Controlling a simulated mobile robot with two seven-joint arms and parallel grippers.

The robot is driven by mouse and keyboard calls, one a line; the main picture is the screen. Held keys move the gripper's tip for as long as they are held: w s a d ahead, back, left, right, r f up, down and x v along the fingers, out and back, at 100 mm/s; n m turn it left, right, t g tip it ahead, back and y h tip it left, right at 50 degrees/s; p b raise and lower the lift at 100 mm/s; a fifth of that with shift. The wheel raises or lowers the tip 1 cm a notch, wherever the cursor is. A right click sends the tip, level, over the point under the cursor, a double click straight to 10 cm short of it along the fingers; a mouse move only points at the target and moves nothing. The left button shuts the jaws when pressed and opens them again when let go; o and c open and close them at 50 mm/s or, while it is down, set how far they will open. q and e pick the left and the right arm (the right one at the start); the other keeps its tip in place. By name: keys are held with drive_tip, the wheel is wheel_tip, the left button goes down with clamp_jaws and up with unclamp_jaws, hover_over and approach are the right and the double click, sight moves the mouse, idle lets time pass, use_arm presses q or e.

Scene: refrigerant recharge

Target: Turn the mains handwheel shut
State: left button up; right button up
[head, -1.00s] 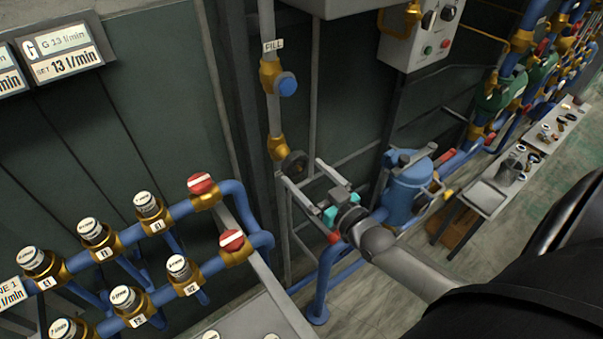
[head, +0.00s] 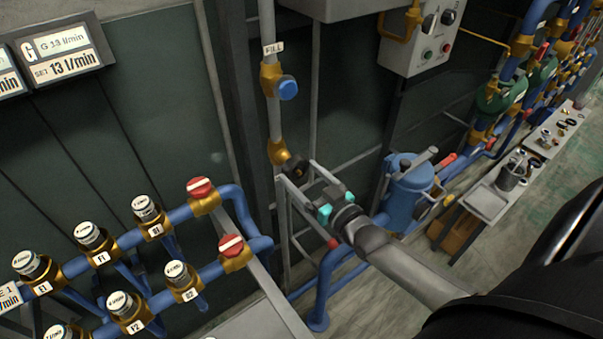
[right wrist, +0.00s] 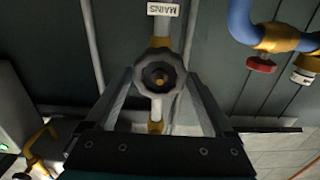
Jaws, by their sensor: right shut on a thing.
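In the head view the wheel (head: 296,168) is small and dark on the grey vertical pipe. My right gripper (right wrist: 160,80) reaches the wheel from the front, with one grey finger on each side of it, shut on its rim. The gripper also shows in the head view (head: 296,173), its wrist coming in from the lower right. My left gripper is not in view.
A blue FILL knob (head: 287,88) sits higher on the same pipe. Blue pipes with red-capped valves (head: 201,187) stand at left. A blue vessel (head: 405,195) stands close right of my wrist. A grey control box (head: 421,40) hangs above; a bench (head: 487,205) is at right.

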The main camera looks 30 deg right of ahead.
drive_tip(key=m, duration=0.4)
drive_tip(key=shift+r, duration=0.1)
drive_tip(key=shift+m, duration=0.3)
drive_tip(key=m, duration=0.4)
drive_tip(key=shift+r+m, duration=0.1)
drive_tip(key=shift+m, duration=0.2)
drive_tip(key=m, duration=0.4)
drive_tip(key=shift+m+b, duration=0.35)
drive_tip(key=shift+m, duration=0.05)
